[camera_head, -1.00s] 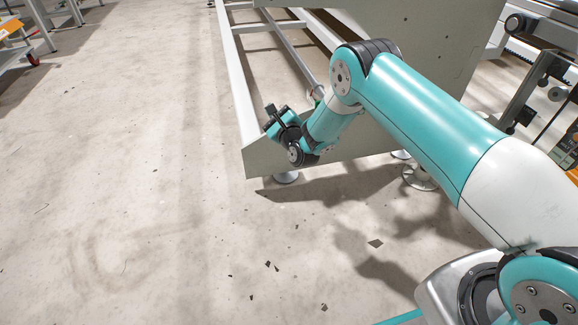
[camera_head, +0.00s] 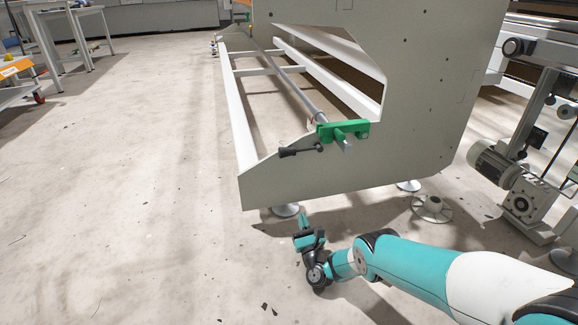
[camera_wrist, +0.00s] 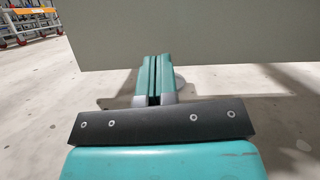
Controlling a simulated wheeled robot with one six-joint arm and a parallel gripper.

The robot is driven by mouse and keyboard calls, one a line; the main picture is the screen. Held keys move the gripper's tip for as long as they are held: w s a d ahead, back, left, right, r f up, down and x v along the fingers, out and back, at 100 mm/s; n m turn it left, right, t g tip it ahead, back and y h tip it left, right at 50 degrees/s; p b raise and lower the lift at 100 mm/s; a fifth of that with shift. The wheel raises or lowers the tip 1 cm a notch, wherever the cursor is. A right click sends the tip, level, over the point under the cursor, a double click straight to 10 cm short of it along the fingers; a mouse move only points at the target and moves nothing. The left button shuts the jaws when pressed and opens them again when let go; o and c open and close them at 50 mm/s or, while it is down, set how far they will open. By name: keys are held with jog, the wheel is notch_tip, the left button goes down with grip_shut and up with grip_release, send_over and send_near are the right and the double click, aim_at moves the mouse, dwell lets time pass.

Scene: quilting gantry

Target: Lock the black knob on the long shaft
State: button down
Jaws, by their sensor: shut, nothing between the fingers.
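The black knob (camera_head: 300,151) is a lever-like handle on the near end of the grey gantry plate (camera_head: 400,150). It points left, just left of and below a green bracket (camera_head: 352,130). The long shaft (camera_head: 296,92) is a grey rod running back along the frame, and its near end shows below the bracket. My gripper (camera_head: 304,216) is in front of the plate and appears below its lower edge, apart from the knob. Its teal fingers are together and empty in the wrist view (camera_wrist: 154,62), facing the plate. The knob and shaft are not in the wrist view.
Round levelling feet (camera_head: 432,208) stand under the plate. A motor and gearbox (camera_head: 505,170) stand at the right. A white rail (camera_head: 238,115) runs back on the left. The floor left of the gantry is clear; small dark scraps lie in front.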

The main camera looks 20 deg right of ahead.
aim_at(299, 150)
jog(key=w+a+r+b, duration=0.1)
jog(key=w+r+b, duration=0.3)
jog(key=r, duration=0.4)
jog(key=w+a+r+t+b, duration=0.1)
jog(key=w+r+b, duration=0.3)
jog(key=r, duration=0.4)
jog(key=shift+w+r+m+t, duration=0.15)
jog(key=shift+w+m+t, duration=0.15)
jog(key=shift+w, duration=0.1)
